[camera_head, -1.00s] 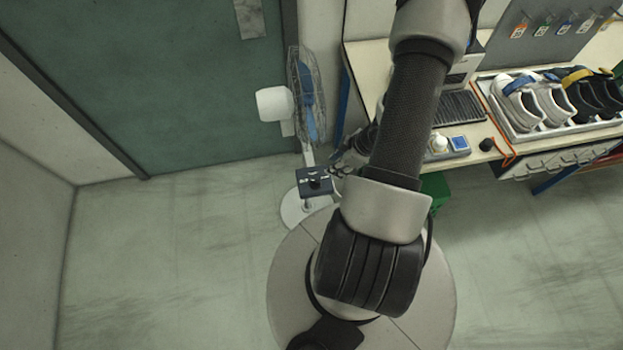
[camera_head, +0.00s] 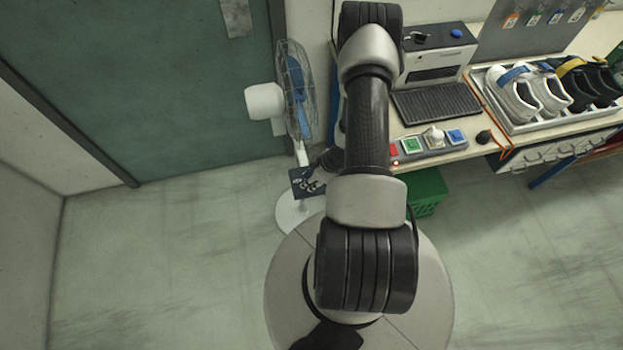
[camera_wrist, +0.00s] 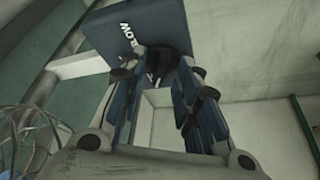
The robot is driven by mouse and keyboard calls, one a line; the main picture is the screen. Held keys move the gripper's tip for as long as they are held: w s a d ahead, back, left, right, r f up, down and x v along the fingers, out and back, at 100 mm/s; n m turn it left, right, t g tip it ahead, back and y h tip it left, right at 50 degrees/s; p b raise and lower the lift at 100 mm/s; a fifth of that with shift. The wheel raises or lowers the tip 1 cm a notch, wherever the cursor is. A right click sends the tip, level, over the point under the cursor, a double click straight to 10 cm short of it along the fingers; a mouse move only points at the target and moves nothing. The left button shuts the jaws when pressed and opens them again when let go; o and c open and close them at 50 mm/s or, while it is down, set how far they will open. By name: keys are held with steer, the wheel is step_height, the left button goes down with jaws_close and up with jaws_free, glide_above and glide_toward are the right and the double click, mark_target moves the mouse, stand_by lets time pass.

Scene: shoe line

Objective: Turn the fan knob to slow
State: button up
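The pedestal fan (camera_head: 295,95) stands at the wall by the green door, with a dark blue control box (camera_head: 303,178) low on its post. In the wrist view the box (camera_wrist: 120,28) fills the top, with white lettering partly legible as "LOW". A black knob (camera_wrist: 172,64) sticks out from its face. My gripper (camera_wrist: 163,68) is open, its two fingers reaching up on either side of the knob. I cannot tell whether the fingertips touch it. In the head view my gripper (camera_head: 322,166) is at the box's right side, partly hidden by my arm.
A workbench on the right holds a button panel (camera_head: 428,144), a grey machine (camera_head: 437,55) and a shoe tray (camera_head: 545,122). A green crate (camera_head: 425,190) stands under it. The floor left of the fan is clear.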

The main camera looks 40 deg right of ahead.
steer(key=shift+c, duration=0.6)
jaws_close()
